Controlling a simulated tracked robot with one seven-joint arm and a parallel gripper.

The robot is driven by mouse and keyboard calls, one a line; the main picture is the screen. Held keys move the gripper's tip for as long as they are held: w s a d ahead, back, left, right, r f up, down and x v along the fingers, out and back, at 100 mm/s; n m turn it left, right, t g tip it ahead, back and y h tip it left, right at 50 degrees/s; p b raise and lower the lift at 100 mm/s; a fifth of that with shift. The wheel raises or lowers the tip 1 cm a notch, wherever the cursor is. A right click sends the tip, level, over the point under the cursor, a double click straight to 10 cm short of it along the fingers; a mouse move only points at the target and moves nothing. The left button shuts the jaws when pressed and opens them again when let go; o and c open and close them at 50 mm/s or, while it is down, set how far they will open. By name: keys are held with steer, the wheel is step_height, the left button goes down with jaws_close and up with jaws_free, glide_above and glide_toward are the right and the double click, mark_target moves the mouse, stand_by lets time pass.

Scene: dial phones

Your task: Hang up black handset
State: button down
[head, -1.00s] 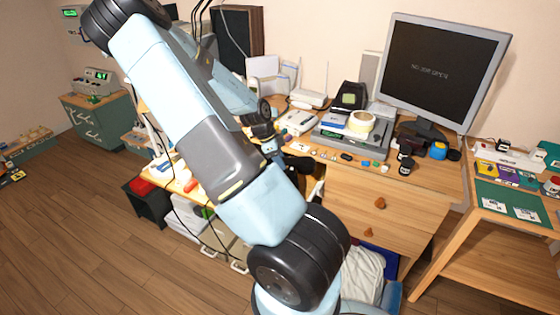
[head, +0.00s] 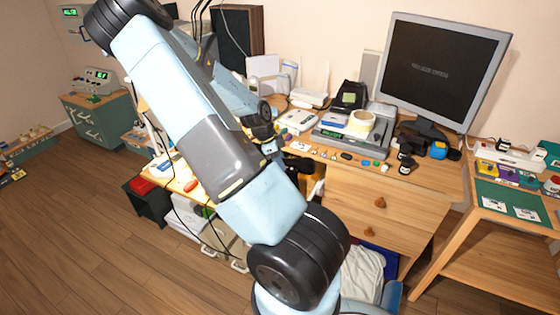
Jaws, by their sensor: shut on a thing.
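My gripper (head: 272,148) is small and dark at the left front edge of the wooden desk, partly hidden by my own arm. It is shut on a black object (head: 299,163), which looks like the black handset, held low by the desk's front edge. Its far end and any cord are hard to make out. I cannot clearly pick out a dial phone or its cradle; my arm covers part of the desk's left side. A black device (head: 350,96) with a small light panel stands at the back of the desk, and I cannot tell what it is.
A grey monitor (head: 440,72) stands on the right of the desk (head: 432,186). A tape roll (head: 361,122) sits on a grey device, with small parts along the front edge. A black speaker (head: 238,36) stands at the back. A side table (head: 446,226) is at right. Open floor lies left.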

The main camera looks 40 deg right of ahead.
steer(key=shift+f, duration=0.6)
steer(key=c, duration=0.6)
jaws_free()
steer(key=shift+a+r, duration=0.1)
steer(key=v, duration=1.3)
steer(key=shift+r, duration=0.25)
steer(key=shift+a, duration=0.2)
